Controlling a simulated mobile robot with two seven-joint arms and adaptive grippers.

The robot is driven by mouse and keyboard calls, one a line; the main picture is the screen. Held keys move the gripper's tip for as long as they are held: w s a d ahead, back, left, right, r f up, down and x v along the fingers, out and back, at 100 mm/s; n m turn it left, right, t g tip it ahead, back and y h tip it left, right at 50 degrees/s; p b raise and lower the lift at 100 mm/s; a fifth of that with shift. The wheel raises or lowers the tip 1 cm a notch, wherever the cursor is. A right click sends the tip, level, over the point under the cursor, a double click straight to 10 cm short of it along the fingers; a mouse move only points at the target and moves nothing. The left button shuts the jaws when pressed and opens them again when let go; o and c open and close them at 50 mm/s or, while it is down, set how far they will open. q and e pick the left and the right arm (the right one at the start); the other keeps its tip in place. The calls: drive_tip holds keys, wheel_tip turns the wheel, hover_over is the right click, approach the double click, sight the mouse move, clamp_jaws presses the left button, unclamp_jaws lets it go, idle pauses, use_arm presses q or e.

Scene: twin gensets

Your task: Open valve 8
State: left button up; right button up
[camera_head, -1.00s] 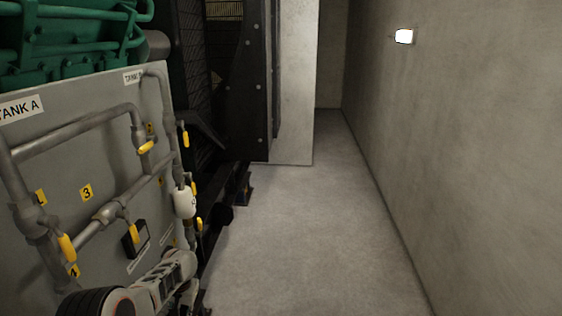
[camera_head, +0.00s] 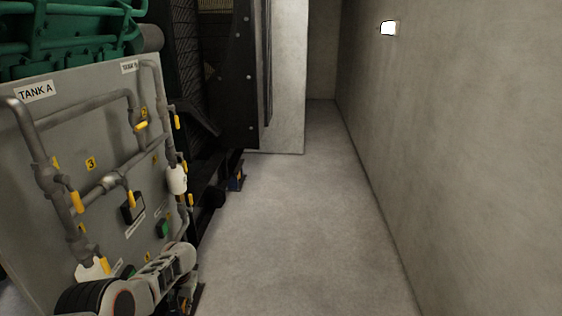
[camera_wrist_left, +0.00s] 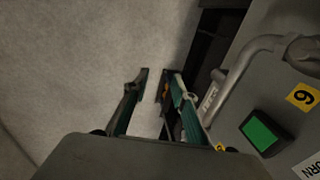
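A grey panel (camera_head: 70,130) with pipes and several yellow valve handles stands at the left of the head view. Handles show on the left pipe (camera_head: 77,202), the middle pipe (camera_head: 130,199) and the right-hand pipe (camera_head: 190,200). I cannot read a number 8 on any tag, so I cannot tell which valve is 8. My left arm is at the bottom left in front of the panel; its gripper is mostly hidden there. In the left wrist view my left gripper (camera_wrist_left: 156,80) is open and empty, beside the panel's edge. My right gripper is not in view.
A green button (camera_wrist_left: 262,130) and a yellow number tag (camera_wrist_left: 303,96) are on the panel, right of the fingers. A dark machine frame (camera_head: 240,80) stands beyond the panel. A concrete wall (camera_head: 460,150) runs along the right. The floor between (camera_head: 290,230) is clear.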

use_arm(q)
drive_tip(key=s+a+f+m+t, duration=0.1)
drive_tip(key=s+a+f+t, duration=0.1)
drive_tip(key=s+f, duration=0.4)
drive_tip(key=s+a+f+t, duration=0.2)
drive_tip(key=s+f+t, duration=0.1)
drive_tip(key=s+f, duration=0.3)
drive_tip(key=s+d+r+m+t+h, duration=0.1)
drive_tip(key=s+d+r+t+h, duration=0.1)
drive_tip(key=s+d+r, duration=0.4)
drive_tip(key=s+d+r+m+t+h, duration=0.1)
drive_tip(key=s+d+r, duration=0.6)
drive_tip(key=s, duration=0.7)
drive_tip(key=shift+s+d+t+h, duration=0.25)
drive_tip(key=shift+d+t+h, duration=0.25)
drive_tip(key=shift+d+t, duration=0.4)
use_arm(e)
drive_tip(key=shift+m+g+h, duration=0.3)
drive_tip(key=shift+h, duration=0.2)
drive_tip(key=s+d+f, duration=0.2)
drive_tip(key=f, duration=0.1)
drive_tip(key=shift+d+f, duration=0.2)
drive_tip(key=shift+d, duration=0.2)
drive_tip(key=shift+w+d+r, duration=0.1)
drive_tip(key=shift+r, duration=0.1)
